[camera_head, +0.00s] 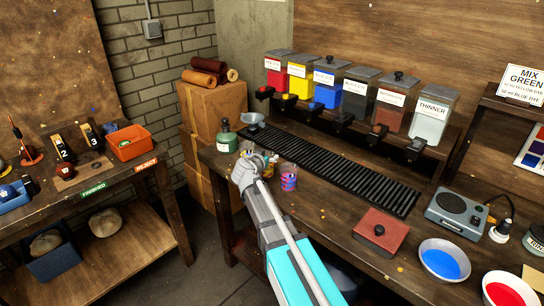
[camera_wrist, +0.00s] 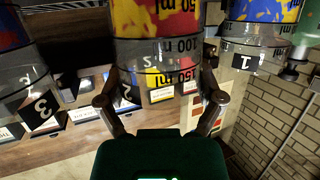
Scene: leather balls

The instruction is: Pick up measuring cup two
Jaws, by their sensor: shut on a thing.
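Measuring cup two (camera_wrist: 158,55), a clear cup with coloured patches and ml marks, stands between the fingers of my gripper (camera_wrist: 160,80) in the wrist view. The fingers are shut on its two sides. A dark label shows low on the cup, partly hidden. In the head view my gripper (camera_head: 254,160) is over the left end of the workbench, and its hand hides most of the held cup.
Cup one (camera_wrist: 262,30) is close on the right and cup three (camera_wrist: 28,95) on the left in the wrist view. A patterned cup (camera_head: 288,177) stands beside my gripper. A green bottle (camera_head: 226,137) and black grated tray (camera_head: 340,168) are near.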

